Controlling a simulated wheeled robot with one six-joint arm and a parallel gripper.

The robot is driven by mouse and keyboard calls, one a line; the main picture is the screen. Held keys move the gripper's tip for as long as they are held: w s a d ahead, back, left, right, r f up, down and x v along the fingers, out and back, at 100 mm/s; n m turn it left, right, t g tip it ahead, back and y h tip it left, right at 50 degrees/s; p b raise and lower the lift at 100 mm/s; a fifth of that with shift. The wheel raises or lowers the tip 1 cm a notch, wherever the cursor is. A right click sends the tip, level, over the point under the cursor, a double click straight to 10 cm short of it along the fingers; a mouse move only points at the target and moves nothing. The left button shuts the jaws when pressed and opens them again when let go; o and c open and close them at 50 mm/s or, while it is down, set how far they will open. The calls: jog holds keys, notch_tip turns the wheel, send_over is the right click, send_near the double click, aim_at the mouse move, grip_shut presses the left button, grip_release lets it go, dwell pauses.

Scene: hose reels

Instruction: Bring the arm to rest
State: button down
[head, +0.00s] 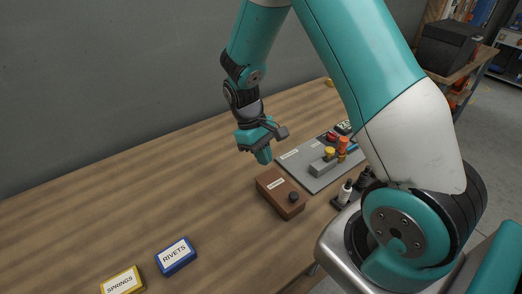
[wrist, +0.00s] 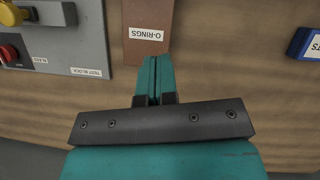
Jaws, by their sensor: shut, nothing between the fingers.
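My teal arm spans the head view, bent over the wooden table (head: 110,215). My gripper (head: 264,156) hangs above the table, just behind the brown O-rings box, with nothing in its fingers. In the wrist view my gripper (wrist: 153,62) shows its two teal fingers shut together, their tips at the edge of the brown box in the picture. I cannot tell the exact height over the table.
The brown box (head: 272,193) has a dark knob. Right of it is a grey panel (head: 298,160) with colored fittings. A blue rivets box (head: 176,256) and yellow springs box (head: 123,282) lie front left. The table's left is clear.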

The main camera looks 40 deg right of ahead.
jog(key=shift+v, duration=1.25)
